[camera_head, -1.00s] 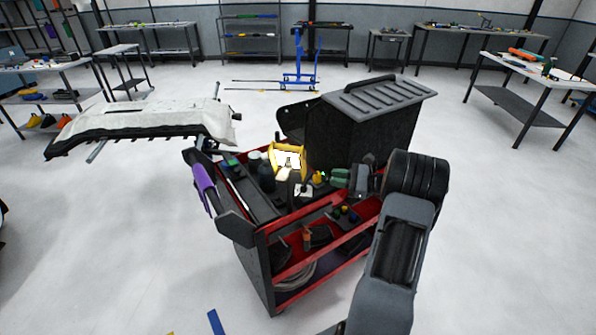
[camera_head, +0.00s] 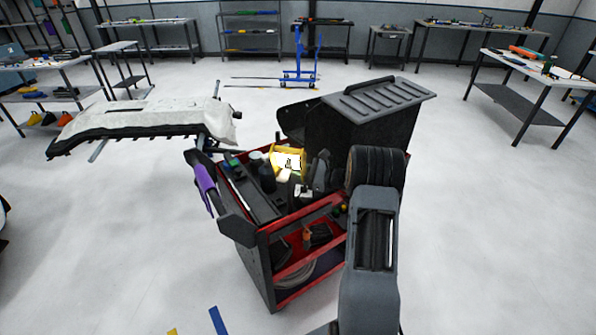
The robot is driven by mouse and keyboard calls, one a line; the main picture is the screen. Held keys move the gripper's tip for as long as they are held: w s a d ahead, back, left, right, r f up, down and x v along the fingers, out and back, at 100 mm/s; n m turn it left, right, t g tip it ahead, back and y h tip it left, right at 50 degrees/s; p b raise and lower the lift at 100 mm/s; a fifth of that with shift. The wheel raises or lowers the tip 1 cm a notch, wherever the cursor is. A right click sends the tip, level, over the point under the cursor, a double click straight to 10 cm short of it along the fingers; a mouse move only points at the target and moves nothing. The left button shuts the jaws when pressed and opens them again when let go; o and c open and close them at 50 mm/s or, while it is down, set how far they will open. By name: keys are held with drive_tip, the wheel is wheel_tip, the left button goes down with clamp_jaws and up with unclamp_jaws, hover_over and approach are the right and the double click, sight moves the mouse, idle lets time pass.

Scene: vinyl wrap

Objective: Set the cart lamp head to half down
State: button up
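The cart lamp head (camera_head: 288,161), a yellow frame with a bright white face, sits on top of the red and black tool cart (camera_head: 262,240), near its back edge. Its face looks toward me and its exact tilt is hard to judge. My gripper (camera_head: 313,180) is a dark shape over the cart top, just right of the lamp head and nearer to me. It seems apart from the lamp head. Its fingers are too small and dark to show whether they are open or shut.
A large black ridged box or lid (camera_head: 365,115) rises behind my gripper at the cart's right back. Bottles and small items crowd the cart top. A white-covered panel (camera_head: 150,120) stands behind left.

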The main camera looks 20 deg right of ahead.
drive_tip(key=shift+a, duration=0.1)
clamp_jaws()
drive_tip(key=shift+w+b, duration=0.15)
drive_tip(key=shift+b, duration=0.15)
drive_tip(key=w+d+r+n+b, duration=0.3)
drive_tip(key=w+r+n+b, duration=0.1)
drive_tip(key=n+b, duration=0.3)
drive_tip(key=shift+d+b, duration=0.3)
drive_tip(key=shift+b, duration=0.8)
drive_tip(key=shift+r, duration=0.1)
